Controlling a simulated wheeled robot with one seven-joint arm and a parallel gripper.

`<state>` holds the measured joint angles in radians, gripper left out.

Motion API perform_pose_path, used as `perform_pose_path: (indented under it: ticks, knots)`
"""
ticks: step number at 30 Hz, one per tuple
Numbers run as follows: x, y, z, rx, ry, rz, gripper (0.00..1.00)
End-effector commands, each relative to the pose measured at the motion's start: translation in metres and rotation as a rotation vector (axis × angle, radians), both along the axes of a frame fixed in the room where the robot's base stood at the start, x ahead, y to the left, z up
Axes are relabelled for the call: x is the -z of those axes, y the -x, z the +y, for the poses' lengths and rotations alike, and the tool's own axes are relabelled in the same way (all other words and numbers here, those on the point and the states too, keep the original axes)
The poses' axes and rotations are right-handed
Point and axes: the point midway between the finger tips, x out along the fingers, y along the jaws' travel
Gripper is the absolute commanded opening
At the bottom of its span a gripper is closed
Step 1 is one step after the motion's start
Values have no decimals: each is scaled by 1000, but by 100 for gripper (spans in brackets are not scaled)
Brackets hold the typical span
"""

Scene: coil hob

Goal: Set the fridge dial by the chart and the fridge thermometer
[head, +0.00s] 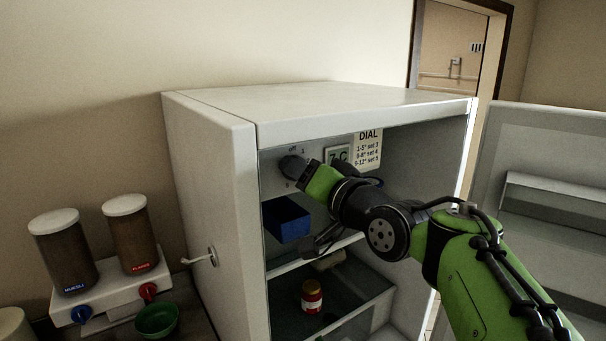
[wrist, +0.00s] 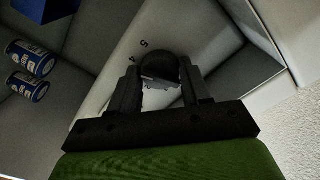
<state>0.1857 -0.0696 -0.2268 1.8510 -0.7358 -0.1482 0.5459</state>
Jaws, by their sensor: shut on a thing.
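The fridge dial (wrist: 160,67) is a dark round knob on the light panel inside the open fridge (head: 203,165). Numbers such as 5 and 4 show beside it in the wrist view; its pointer is not clear. My gripper (wrist: 158,82) is shut on the dial, one finger on each side. In the head view my gripper (head: 302,166) reaches the dial at the upper left inside. The fridge thermometer (head: 337,156) shows a "7" and a "C", partly hidden by my arm. The chart (head: 368,148) reads "DIAL", 1-5° set 3, 5-8° set 4, 8-12° set 5.
A blue box (head: 286,219) sits on the shelf below the dial. Two blue cans (wrist: 29,72) show in the wrist view. The open fridge door (head: 545,200) is at right, dispensers (head: 100,245) at left.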

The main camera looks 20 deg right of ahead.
Motion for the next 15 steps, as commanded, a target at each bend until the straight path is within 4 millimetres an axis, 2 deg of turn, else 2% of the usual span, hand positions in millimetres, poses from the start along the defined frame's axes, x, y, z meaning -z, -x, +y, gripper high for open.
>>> perform_pose_path:
  ticks: [3,4,9,15]
  knots:
    - [1,0,0,-1,0,1,17]
    - [1,0,0,-1,0,1,49]
    - [1,0,0,-1,1,0,73]
    - [0,0,0,-1,1,0,73]
